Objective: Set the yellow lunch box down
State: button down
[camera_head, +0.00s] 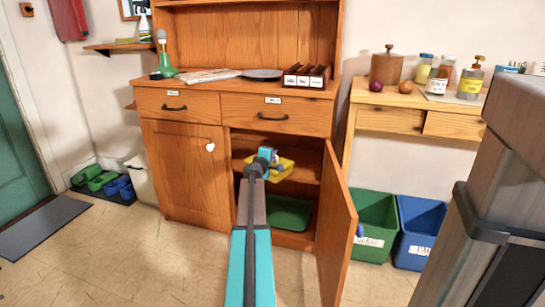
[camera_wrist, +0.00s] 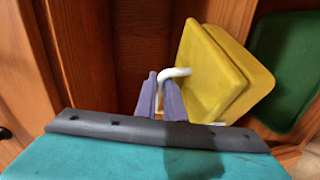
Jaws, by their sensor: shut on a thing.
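The yellow lunch box (camera_head: 285,169) is at the open right half of the wooden cupboard, at about the height of its inner shelf (camera_head: 308,173). In the wrist view the lunch box (camera_wrist: 212,72) looks tilted, with its white handle (camera_wrist: 177,72) between the purple fingers. My gripper (camera_wrist: 160,84) is shut on that handle. In the head view my gripper (camera_head: 266,157) reaches into the cupboard opening, and my arm hides part of the box. I cannot tell whether the box touches the shelf.
The cupboard door (camera_head: 337,225) stands open to the right of my arm. A green tray (camera_head: 289,214) lies in the lower compartment. A green bin (camera_head: 374,228) and a blue bin (camera_head: 419,231) stand right of the door.

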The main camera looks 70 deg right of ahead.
jog(key=c, duration=1.9)
grip_release()
jog(key=shift+o, duration=0.2)
jog(key=shift+r, duration=0.1)
jog(key=a+r+p, duration=0.2)
jog(key=a+p, duration=0.1)
jog(key=a, duration=0.8)
jog(key=shift+s+a, duration=0.35)
jog(key=shift+s, duration=0.05)
